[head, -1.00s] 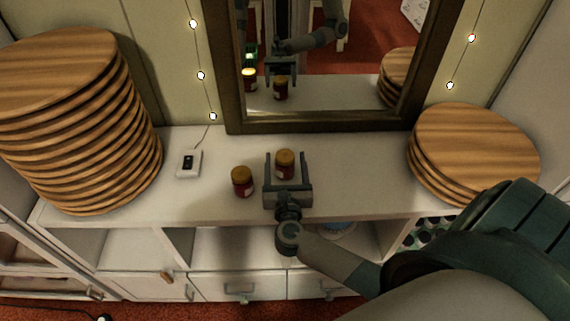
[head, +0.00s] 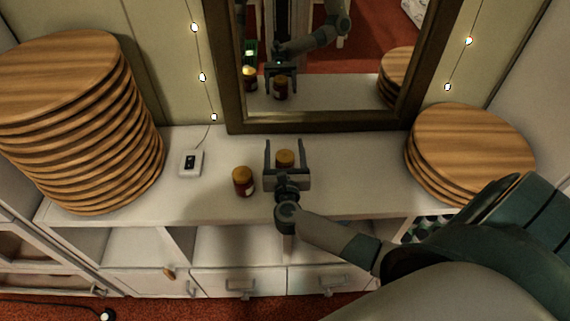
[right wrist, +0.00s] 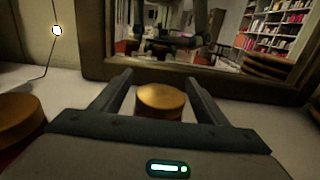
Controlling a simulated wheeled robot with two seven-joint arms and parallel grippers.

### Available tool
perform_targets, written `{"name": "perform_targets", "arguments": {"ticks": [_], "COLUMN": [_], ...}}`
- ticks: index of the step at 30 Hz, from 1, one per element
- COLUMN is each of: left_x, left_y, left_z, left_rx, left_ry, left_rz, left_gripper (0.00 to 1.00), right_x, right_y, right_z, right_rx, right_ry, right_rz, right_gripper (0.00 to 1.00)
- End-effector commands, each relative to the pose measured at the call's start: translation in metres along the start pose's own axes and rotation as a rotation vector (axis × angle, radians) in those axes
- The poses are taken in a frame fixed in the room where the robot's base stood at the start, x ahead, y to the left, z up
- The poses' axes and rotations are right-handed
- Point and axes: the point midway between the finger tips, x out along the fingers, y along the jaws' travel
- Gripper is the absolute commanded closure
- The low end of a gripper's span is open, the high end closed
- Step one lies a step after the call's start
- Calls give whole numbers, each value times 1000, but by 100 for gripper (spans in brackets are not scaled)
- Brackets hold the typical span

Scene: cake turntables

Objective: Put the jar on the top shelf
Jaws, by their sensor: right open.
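Two red jars with yellow-brown lids stand upright on the white cabinet top. One jar (head: 285,158) is between the spread fingers of my right gripper (head: 286,153), its lower part hidden by the gripper body. In the right wrist view the same jar's lid (right wrist: 161,98) shows between the open fingers (right wrist: 160,90), with a gap on each side. The other jar (head: 243,181) stands just left of the gripper, and part of it shows at the left edge of the right wrist view (right wrist: 16,122). My left gripper is not in view.
A tall stack of round wooden boards (head: 85,120) stands at the left, a lower stack (head: 470,150) at the right. A framed mirror (head: 318,120) stands behind the jars. A small white switch box (head: 191,163) lies left of them. Open compartments and drawers (head: 240,279) are below.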

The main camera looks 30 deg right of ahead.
Motion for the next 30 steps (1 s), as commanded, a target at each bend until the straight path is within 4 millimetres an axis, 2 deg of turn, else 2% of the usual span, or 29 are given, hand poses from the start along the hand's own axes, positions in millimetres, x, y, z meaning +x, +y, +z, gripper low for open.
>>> {"name": "perform_targets", "arguments": {"ticks": [2,6,8,20,26,30], "left_x": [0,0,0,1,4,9], "left_y": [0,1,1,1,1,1], "left_z": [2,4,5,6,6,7], "left_rx": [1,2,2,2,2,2], "left_ry": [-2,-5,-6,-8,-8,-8], "left_rz": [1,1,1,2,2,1], "left_gripper": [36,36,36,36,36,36], "right_x": [0,0,0,0,0,0], "right_y": [0,0,0,0,0,0], "right_z": [0,0,0,4,20,43], "right_rx": [0,0,0,2,5,6], "right_ry": [0,0,0,-1,-2,-4], "right_rz": [0,0,0,0,-1,0], "right_gripper": [35,68,82,82,82,82]}}
